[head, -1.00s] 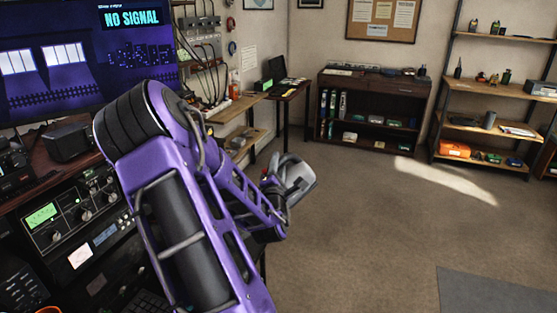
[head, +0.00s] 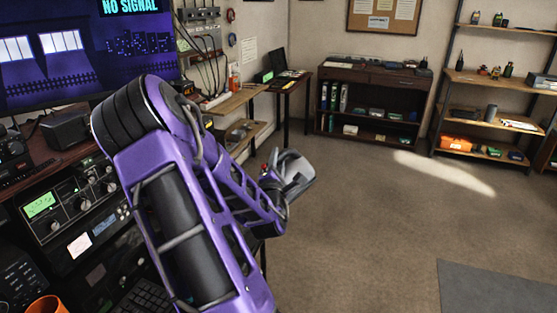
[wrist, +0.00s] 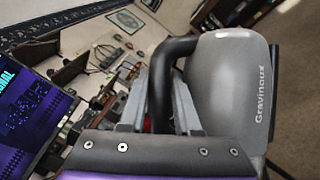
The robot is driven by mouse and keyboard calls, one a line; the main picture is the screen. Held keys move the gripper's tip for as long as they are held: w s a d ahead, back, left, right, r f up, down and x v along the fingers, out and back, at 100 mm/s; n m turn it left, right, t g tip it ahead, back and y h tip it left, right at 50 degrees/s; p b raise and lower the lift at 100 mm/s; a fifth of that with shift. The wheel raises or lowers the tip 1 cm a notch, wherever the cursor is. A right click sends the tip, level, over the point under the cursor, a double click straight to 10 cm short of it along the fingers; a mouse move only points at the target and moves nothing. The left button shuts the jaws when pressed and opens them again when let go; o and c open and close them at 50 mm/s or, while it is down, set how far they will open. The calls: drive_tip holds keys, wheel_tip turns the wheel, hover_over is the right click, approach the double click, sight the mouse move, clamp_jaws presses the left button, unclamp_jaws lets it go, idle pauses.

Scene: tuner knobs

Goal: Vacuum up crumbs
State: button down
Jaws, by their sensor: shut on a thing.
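A grey handheld vacuum (wrist: 228,80) marked "Gravinoux" fills the right of the wrist view. It also shows in the head view (head: 297,172), beyond my purple arm. My gripper (wrist: 166,88) is shut on its dark curved handle, with one finger on each side. In the head view my gripper (head: 270,186) is small and partly hidden by my arm. The vacuum is held in the air in front of open floor. I cannot make out any crumbs in either view.
The desk at left carries radio equipment (head: 82,203), a keyboard (head: 142,298) and an orange mug (head: 47,306). A monitor (head: 85,50) stands above. A low bookcase (head: 372,80) and open shelves (head: 470,82) are at the back.

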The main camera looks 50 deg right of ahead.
drive_tip(key=shift+r, duration=0.15)
drive_tip(key=shift+w+d+b, duration=0.25)
drive_tip(key=shift+w+d, duration=0.1)
drive_tip(key=shift+d, duration=0.5)
drive_tip(key=shift+w+d+b, duration=0.25)
drive_tip(key=shift+w+d, duration=0.05)
drive_tip(key=shift+d, duration=0.6)
drive_tip(key=shift+w+d+b, duration=0.25)
drive_tip(key=shift+w+d, duration=0.1)
drive_tip(key=shift+d, duration=0.5)
drive_tip(key=shift+w+d+b, duration=0.35)
drive_tip(key=shift+d+b, duration=0.05)
drive_tip(key=shift+d, duration=0.4)
drive_tip(key=shift+w+d+b, duration=0.35)
drive_tip(key=shift+d, duration=0.6)
drive_tip(key=shift+w+d+b, duration=0.3)
drive_tip(key=shift+d, duration=0.6)
drive_tip(key=d, duration=0.1)
drive_tip(key=w+d+b, duration=0.1)
drive_tip(key=d, duration=0.1)
drive_tip(key=w+d+b, duration=0.1)
drive_tip(key=d, duration=0.1)
drive_tip(key=shift+d, duration=0.1)
drive_tip(key=shift+w, duration=0.1)
